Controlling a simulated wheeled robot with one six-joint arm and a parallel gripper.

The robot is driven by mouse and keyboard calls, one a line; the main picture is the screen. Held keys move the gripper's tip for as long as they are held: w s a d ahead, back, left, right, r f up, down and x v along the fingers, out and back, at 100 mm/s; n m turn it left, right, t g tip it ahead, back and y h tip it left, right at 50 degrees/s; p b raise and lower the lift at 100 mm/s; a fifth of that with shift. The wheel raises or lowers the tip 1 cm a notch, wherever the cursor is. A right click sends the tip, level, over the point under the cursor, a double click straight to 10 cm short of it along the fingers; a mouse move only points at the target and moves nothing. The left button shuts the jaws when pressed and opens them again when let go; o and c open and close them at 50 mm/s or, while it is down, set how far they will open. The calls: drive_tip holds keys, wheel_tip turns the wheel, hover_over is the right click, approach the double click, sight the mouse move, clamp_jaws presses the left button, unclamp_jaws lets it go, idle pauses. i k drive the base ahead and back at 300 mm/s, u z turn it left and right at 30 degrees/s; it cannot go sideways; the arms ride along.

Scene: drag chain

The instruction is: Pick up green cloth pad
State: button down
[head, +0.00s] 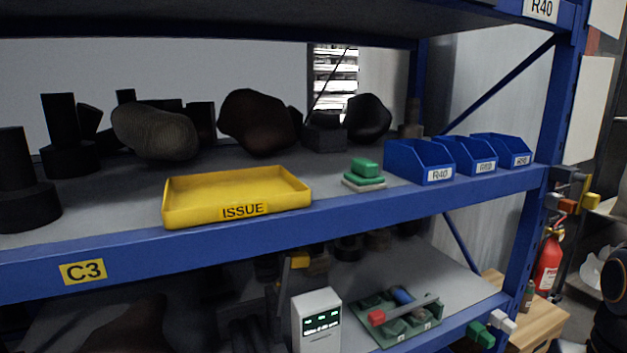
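The green cloth pad appears to be the small green item (364,167) on the middle shelf. It is a small green block on a wider green layer, with a thin pale layer under it. It sits near the shelf's front edge, between the yellow tray and the blue bins, apart from both. Nothing is touching it from above. I cannot make out my gripper in the head view.
The yellow ISSUE tray (237,208) is empty, left of the pad. Several blue bins, the nearest marked R40 (419,161), stand right of it. Dark lumpy objects (258,120) line the back. The upper shelf (230,22) overhangs. A blue upright (548,110) stands at right.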

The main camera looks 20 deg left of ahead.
sight(363, 178)
drive_tip(key=u, duration=1.1)
